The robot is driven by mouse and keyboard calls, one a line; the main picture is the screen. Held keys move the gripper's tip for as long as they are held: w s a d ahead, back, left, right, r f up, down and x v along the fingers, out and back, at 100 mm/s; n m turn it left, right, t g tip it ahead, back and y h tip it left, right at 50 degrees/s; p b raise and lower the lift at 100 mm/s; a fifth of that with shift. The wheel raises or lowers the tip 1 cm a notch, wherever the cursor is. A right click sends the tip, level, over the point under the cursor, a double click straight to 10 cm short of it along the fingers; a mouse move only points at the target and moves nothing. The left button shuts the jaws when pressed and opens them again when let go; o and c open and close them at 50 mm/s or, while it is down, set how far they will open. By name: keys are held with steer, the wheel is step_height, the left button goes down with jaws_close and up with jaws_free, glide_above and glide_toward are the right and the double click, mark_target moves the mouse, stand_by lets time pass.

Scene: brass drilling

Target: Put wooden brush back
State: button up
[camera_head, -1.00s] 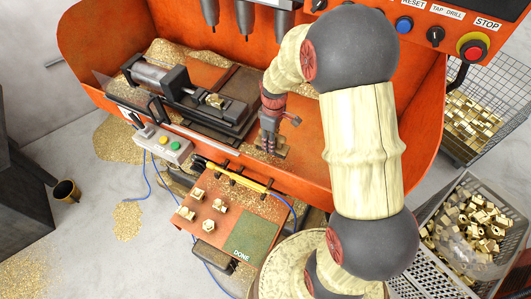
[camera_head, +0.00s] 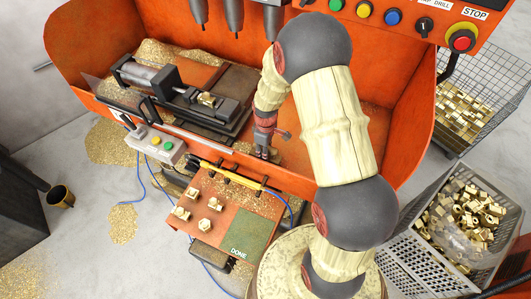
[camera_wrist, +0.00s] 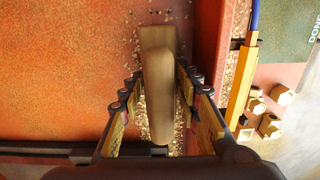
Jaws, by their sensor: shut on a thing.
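The wooden brush (camera_wrist: 158,95) shows in the wrist view as a plain wooden block and handle between the fingers. My gripper (camera_wrist: 160,80) is shut on it, with a finger on each side. In the head view my gripper (camera_head: 264,152) points down at the front part of the orange machine tray (camera_head: 300,180), close to its front lip. The brush is mostly hidden there by the fingers and is too small to make out. Its bristles cannot be seen clearly.
A yellow tool (camera_head: 232,174) with a blue hose lies along the tray's front edge. Below it is a small table (camera_head: 212,190) with several brass parts and a green DONE pad (camera_head: 250,234). A vise (camera_head: 200,97) stands at left. Brass chips litter the tray.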

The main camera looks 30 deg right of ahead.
steer(key=shift+f, duration=0.1)
steer(key=shift+f, duration=0.15)
steer(key=o, duration=1)
steer(key=shift+c, duration=0.2)
step_height(320, 180, up, 12)
steer(key=shift+r, duration=0.1)
step_height(320, 180, up, 10)
steer(key=s+a+m+t, duration=0.1)
steer(key=s+a+m, duration=0.1)
steer(key=a, duration=0.1)
steer(key=s+a+r+m+t, duration=0.2)
steer(key=s+a+r, duration=0.1)
steer(key=s+r, duration=0.4)
steer(key=s+a+r+m+t, duration=0.2)
steer(key=s+a+r+m, duration=0.1)
steer(key=s+r, duration=0.5)
steer(key=s+a, duration=0.1)
steer(key=s, duration=0.2)
steer(key=shift+s+r+t, duration=0.3)
